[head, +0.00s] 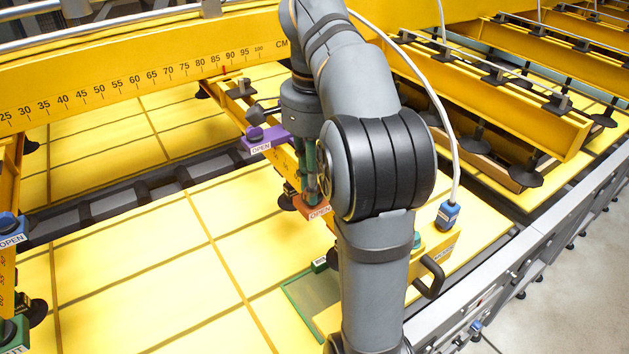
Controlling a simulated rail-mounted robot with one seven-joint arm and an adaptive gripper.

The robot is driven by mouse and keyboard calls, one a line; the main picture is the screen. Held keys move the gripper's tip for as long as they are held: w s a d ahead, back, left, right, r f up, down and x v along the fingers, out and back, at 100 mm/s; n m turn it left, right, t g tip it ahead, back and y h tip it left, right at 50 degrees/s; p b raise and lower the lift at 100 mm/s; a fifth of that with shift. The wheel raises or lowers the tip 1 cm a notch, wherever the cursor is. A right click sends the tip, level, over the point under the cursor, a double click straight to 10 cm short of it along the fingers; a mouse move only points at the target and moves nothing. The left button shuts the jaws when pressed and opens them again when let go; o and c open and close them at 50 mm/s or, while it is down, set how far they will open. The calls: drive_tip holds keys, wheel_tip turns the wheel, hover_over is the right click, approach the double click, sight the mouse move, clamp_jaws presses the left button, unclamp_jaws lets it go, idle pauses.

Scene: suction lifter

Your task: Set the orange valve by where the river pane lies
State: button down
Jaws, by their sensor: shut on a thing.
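The orange valve (316,207) is mounted on the yellow lifter beam near the middle of the head view. Its front label reads OPEN. My gripper (313,194) points down at it from above, with its fingers shut at the valve's top. My arm hides the valve's right side and part of the gripper. A pane with a green edge and grey-green surface (312,291) lies low in the middle, partly behind my arm. I cannot tell whether it is the river pane.
A purple valve (263,139) labelled OPEN is up and left. Blue (11,226) and green (13,333) valves are at the left edge. A yellow centimetre-scale beam (130,83) crosses behind. Suction cups hang from yellow bars (500,92) at right.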

drive_tip(key=m, duration=0.4)
idle(0.3)
drive_tip(key=c, duration=1.5)
unclamp_jaws()
drive_tip(key=shift+a, duration=0.1)
drive_tip(key=shift+c, duration=0.2)
